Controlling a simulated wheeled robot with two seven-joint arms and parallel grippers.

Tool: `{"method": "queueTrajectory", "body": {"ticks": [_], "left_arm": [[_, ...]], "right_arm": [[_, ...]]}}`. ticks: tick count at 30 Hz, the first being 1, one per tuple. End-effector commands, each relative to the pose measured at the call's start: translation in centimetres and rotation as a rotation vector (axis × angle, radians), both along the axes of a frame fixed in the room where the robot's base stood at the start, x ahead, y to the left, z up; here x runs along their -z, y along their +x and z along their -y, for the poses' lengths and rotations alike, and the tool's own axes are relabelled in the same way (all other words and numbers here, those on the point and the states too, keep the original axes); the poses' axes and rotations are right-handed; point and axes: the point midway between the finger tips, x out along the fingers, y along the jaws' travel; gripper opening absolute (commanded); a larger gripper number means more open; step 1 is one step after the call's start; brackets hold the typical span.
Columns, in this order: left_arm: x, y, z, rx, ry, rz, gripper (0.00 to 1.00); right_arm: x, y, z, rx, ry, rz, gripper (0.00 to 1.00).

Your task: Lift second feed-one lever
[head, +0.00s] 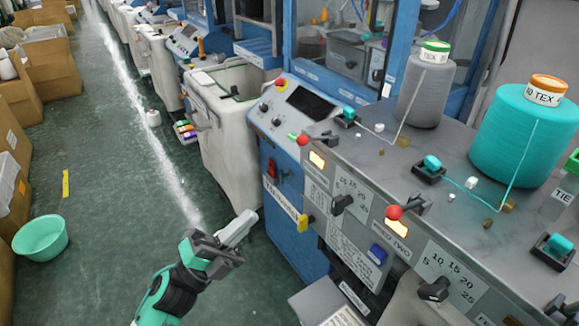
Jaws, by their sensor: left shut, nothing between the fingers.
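The nearest machine's grey panel (330,185) carries two red-ball levers. The upper-left lever (304,139) is above a lit amber window (317,159); I cannot read the label there. The other lever (395,212) is by a second lit window (397,228) and a label reading "FEED TWO" (391,243). My left gripper (247,222) is shut and empty, low over the aisle, left of the machine's blue front and apart from both levers. My right gripper is out of view.
A grey yarn cone (425,88) and a teal one (520,135) stand on the machine top. Black knobs (342,203) and a yellow handle (305,223) stick out. A white bin (226,125) stands beyond. A mint basin (41,237) and boxes (50,65) line the left; the aisle is mostly clear.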

Motion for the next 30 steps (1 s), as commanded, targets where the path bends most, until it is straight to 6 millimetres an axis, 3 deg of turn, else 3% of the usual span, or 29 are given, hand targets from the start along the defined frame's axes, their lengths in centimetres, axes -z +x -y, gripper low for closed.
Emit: {"method": "queueTrajectory", "body": {"ticks": [5,17,25,30], "left_arm": [[-1.3,-1.3,0.3,0.016,0.008,0.058,0.0],[-1.8,-1.1,0.7,0.016,0.006,0.057,0.0],[-5.0,0.2,4.1,0.018,0.004,0.058,0.0],[-7.3,1.3,6.8,0.017,0.005,0.057,0.0]], "right_arm": [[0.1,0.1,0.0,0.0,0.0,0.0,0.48],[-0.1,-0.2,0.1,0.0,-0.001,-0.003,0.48],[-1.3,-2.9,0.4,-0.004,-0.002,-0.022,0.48],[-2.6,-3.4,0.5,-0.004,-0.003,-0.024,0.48]]}}
